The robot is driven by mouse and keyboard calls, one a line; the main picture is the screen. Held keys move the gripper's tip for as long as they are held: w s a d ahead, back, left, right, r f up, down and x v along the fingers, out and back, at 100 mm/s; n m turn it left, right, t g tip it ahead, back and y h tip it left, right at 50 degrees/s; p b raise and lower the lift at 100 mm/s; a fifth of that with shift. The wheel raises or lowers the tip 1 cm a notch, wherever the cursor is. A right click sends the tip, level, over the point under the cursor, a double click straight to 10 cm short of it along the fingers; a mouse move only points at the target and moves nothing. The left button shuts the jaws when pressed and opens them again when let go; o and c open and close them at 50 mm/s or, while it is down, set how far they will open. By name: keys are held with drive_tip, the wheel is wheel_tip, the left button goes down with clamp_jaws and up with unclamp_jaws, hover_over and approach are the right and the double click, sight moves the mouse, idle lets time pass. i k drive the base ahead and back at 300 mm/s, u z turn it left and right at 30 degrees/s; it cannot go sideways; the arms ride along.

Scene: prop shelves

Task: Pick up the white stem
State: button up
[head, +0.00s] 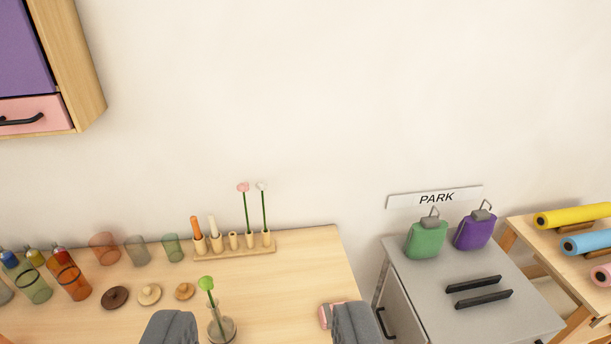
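The white stem (263,208) has a green stalk and a small white flower head. It stands upright in the rightmost cup of a wooden rack (236,251) at the back of the wooden table. A pink-headed stem (245,209) stands just left of it in the same rack. My gripper (262,332) shows at the bottom edge as two grey fingers spread wide apart. It is open, nearer to me than the rack, with no object held between the fingers.
A glass vase (221,328) with a green-headed stem (209,290) stands in front of the rack, by the left finger. A pink object (325,315) is partly hidden by the right finger. Tinted glasses and lids fill the left. A grey cabinet (460,290) stands right.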

sight(262, 185)
drive_tip(key=z, duration=0.1)
drive_tip(key=i, duration=1.25)
drive_tip(key=u, duration=0.25)
